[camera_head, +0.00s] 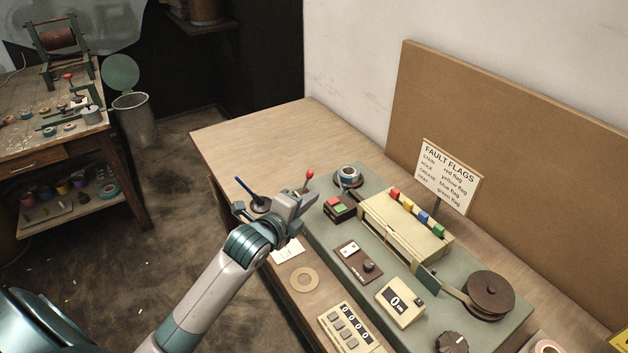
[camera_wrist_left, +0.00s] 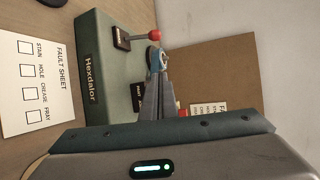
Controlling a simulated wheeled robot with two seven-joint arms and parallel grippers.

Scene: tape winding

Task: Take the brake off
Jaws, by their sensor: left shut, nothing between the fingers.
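My right gripper is not in view.
A red and green button box (camera_head: 339,208), a tape roll (camera_head: 347,174) and a cream box with coloured flags (camera_head: 405,228) stand close by. A blue pen in a holder (camera_head: 258,202) is left of my gripper. A fault sheet (camera_wrist_left: 36,85) lies beside the machine. The table's far left is clear.

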